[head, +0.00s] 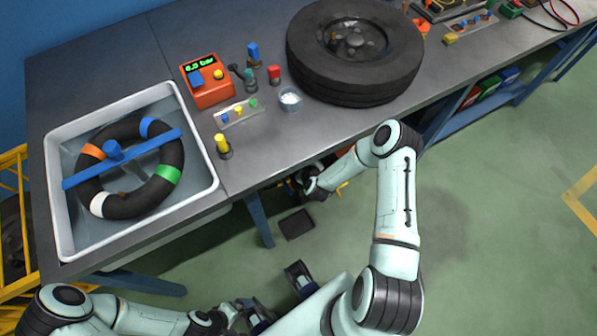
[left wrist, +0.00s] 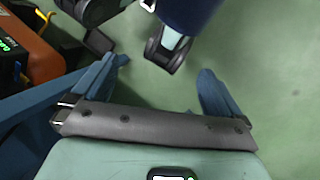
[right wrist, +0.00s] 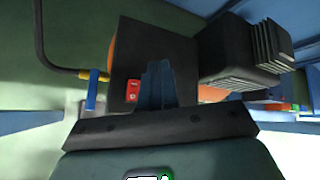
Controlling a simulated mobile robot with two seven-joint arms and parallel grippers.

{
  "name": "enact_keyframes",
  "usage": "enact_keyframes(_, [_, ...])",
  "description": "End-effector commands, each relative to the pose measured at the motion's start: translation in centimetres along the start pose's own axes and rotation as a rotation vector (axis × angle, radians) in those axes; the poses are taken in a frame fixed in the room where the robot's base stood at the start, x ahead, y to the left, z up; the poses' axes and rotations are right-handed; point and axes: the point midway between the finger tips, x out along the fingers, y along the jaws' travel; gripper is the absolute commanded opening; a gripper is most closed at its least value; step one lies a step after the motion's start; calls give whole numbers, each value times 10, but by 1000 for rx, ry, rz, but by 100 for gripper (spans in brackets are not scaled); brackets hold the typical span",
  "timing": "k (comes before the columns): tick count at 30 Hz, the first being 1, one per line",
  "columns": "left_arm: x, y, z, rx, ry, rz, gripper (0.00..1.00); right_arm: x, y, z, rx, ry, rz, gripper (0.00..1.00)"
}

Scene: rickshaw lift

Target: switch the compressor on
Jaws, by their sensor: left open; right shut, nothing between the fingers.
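In the right wrist view a dark box (right wrist: 145,45) carries a small red switch (right wrist: 132,91). Orange parts show behind it and a black finned block (right wrist: 230,55) stands beside it; together they look like the compressor. My right gripper (right wrist: 154,82) is shut and empty in front of the dark box, its fingers just right of the switch in the picture. I cannot tell whether they touch the box. In the head view my right arm reaches down at the bench's front edge, its hand partly hidden. My left gripper (head: 280,297) is open and empty, low over the floor; its fingers (left wrist: 158,88) stand wide apart.
A hose with a yellow fitting (right wrist: 92,75) and blue lever (right wrist: 91,98) is left of the box. On the bench are a white tub (head: 205,190) with a tyre ring, an orange gauge box (head: 212,93) and a wheel (head: 350,75). The green floor (head: 480,220) is clear at right.

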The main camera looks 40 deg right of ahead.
Motion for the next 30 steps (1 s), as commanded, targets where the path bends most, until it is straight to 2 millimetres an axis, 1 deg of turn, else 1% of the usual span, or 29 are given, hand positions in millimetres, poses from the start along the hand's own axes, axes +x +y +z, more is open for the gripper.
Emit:
enact_keyframes(6, [1, 0, 0, 0, 0, 0, 100, 1, 1, 0, -2, 0, 1, 0])
enact_keyframes(10, [7, -3, 1, -1, -3, -1, 100, 6, 5, -5, -2, 1, 1, 0])
enact_keyframes(17, [29, -11, 1, -3, -8, -3, 100, 28, 22, -22, -3, 1, 2, 0])
enact_keyframes(24, [49, -15, -7, -2, 15, 2, 100, 50, 38, -38, -3, 0, 1, 0])
enact_keyframes(30, [57, -16, -15, 0, 38, 6, 100, 60, 44, -44, -3, 0, 1, 0])
